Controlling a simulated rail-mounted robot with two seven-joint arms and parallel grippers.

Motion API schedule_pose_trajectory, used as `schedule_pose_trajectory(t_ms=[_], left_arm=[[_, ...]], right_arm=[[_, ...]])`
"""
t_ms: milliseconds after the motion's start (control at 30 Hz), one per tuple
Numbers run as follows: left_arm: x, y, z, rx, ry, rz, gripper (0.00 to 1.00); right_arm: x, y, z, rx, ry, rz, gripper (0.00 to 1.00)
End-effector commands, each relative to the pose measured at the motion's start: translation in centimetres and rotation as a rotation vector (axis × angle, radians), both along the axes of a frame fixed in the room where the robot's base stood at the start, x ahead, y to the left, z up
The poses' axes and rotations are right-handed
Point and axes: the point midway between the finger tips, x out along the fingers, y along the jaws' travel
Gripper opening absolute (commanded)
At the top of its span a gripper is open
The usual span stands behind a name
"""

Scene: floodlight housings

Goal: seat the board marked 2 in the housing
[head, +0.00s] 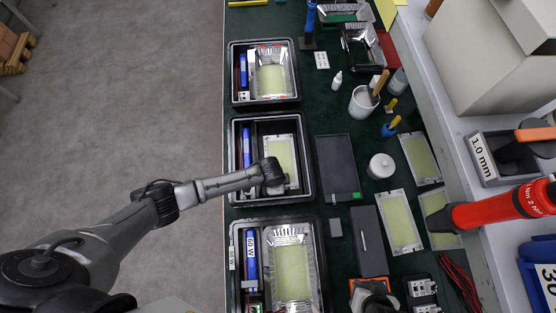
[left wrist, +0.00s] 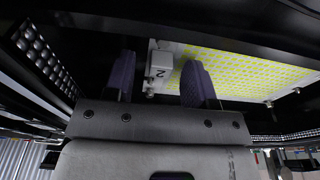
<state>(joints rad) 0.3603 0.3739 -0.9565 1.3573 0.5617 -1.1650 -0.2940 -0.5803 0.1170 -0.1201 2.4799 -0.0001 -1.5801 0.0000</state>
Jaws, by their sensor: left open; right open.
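A yellow-dotted white board (head: 283,150) lies in the right part of the middle black housing (head: 234,190). In the left wrist view the board (left wrist: 240,72) carries a white block marked 2 (left wrist: 158,70). I cannot tell whether the board lies fully flat. My left gripper (left wrist: 158,88) is open, its two purple fingers apart on either side of the block; I cannot tell whether they touch it. In the head view my left wrist hides the board's lower part and the fingers. My right gripper (head: 372,290) is open at the bottom edge, partly cut off.
Housings with shiny reflectors stand above (head: 271,80) and below (head: 291,270). A dark tray (head: 337,165), a white jar (head: 381,166) and loose boards (head: 400,222) lie to the right. A red tool (head: 500,207) overhangs the right shelf.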

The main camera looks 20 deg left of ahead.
Motion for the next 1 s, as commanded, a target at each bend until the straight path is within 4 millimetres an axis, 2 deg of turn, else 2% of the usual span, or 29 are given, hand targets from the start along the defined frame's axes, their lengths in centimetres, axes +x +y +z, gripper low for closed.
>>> schedule_pose_trajectory(t_ms=[167,267,700,1000], left_arm=[[0.0,0.1,0.2,0.001,0.001,0.000,0.51],[0.0,0.1,1.1,-0.001,-0.002,0.000,0.51],[-0.7,1.2,9.2,0.000,-0.002,-0.001,0.51],[-1.0,1.6,12.8,-0.001,-0.001,0.000,0.51]], right_arm=[[0.0,0.1,0.1,0.002,0.000,-0.001,0.43],[0.0,0.1,0.3,0.002,0.000,-0.001,0.43],[0.0,-0.1,1.6,-0.004,0.000,0.003,0.43],[0.0,-0.2,1.9,-0.008,0.000,0.005,0.43]])
